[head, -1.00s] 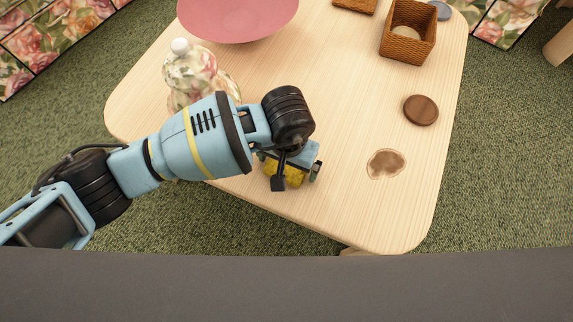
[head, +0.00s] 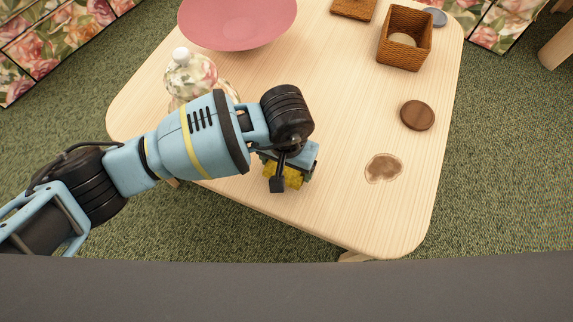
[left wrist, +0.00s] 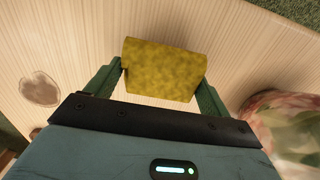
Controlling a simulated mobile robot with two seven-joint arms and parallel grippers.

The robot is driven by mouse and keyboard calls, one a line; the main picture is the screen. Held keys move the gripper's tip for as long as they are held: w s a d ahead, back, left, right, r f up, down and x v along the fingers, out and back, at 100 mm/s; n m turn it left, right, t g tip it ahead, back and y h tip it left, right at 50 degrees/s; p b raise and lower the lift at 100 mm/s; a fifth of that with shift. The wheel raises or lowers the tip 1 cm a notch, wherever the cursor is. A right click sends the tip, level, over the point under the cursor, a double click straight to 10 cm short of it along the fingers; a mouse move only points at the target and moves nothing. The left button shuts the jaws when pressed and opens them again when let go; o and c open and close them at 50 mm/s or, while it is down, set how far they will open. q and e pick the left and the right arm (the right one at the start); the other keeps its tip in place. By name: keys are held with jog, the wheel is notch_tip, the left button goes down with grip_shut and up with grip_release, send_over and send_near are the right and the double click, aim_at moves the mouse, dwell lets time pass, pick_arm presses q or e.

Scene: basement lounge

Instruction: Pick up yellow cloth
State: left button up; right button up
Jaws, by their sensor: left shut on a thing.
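The yellow cloth (left wrist: 165,70) is a mottled, block-shaped piece between the two green fingers of my left gripper (left wrist: 163,82) in the left wrist view. The fingers press on its two sides, and the gripper is shut on it. In the head view, part of the yellow cloth (head: 291,178) shows under my left gripper (head: 285,172), near the front edge of the wooden table (head: 330,120). My wrist hides much of it there, and I cannot tell whether it touches the table. My right gripper is not in view.
A pink bowl (head: 240,25), a wicker basket (head: 405,40) and a brown round disc (head: 417,115) are farther back. A brown stain (head: 383,168) lies right of the gripper, with clear tabletop around it.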

pick_arm(q)
jog(key=shift+r, duration=0.95)
jog(key=s+d, duration=0.2)
jog(key=d, duration=0.2)
jog(key=s+d+p, duration=0.1)
jog(key=s+d, duration=0.2)
jog(key=d, duration=0.2)
jog(key=s+d+r, duration=0.1)
jog(key=s+d, duration=0.2)
jog(key=d, duration=0.1)
jog(key=shift+s+d+p, duration=0.2)
jog(key=shift+d+p, duration=0.1)
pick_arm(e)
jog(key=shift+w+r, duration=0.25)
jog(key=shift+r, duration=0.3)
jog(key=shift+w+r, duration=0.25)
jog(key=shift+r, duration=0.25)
pick_arm(q)
jog(key=o, duration=0.3)
jog(key=shift+c, duration=1.1)
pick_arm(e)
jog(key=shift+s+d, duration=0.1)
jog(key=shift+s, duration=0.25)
